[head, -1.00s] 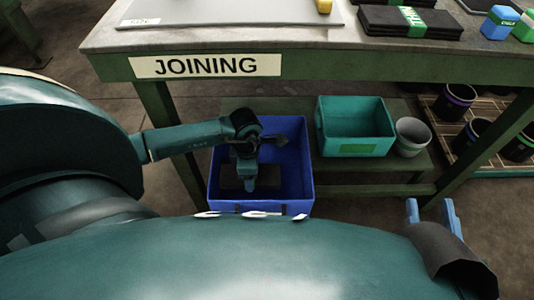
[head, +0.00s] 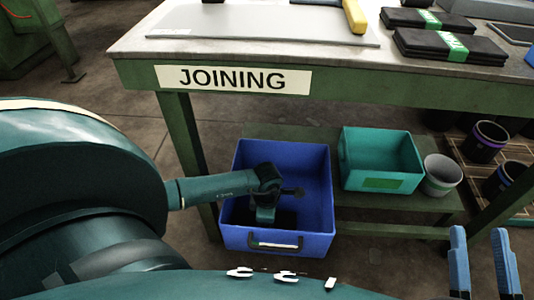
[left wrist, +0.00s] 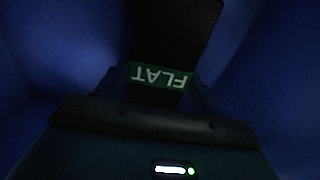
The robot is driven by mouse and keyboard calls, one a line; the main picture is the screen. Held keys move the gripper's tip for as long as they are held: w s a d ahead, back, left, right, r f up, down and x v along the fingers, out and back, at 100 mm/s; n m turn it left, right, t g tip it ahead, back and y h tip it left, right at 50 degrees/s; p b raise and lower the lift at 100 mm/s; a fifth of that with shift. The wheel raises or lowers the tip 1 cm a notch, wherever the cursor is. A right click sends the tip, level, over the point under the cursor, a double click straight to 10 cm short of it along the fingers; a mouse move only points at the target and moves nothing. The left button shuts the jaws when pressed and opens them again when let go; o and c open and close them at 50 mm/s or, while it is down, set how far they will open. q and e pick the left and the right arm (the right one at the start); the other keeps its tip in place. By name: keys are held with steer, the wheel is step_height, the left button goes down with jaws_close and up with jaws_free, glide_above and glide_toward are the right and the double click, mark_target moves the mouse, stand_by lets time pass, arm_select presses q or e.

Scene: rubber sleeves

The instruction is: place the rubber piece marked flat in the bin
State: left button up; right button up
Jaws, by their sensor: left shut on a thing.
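The black rubber piece has a green band reading FLAT, upside down in the left wrist view (left wrist: 160,76). My left gripper (left wrist: 155,98) is shut on it at the band. In the head view my left gripper (head: 264,214) is down inside the blue bin (head: 315,222), with blue walls around it in the wrist view. A dark part of the piece (head: 286,219) shows low in the bin; whether it touches the floor I cannot tell. My right gripper (head: 482,262) is open and empty, its two blue fingers apart at the lower right.
A green bench marked JOINING (head: 232,79) stands above and behind the bin. A teal bin (head: 381,160) and a grey bucket (head: 441,174) stand on its lower shelf. Banded black pieces (head: 450,46) lie on the benchtop. Dark pots (head: 484,142) stand at right.

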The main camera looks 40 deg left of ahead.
arm_select(q)
steer(key=shift+f, duration=0.2)
steer(key=o, duration=1.2)
steer(key=shift+c, duration=0.2)
steer(key=shift+r, duration=0.1)
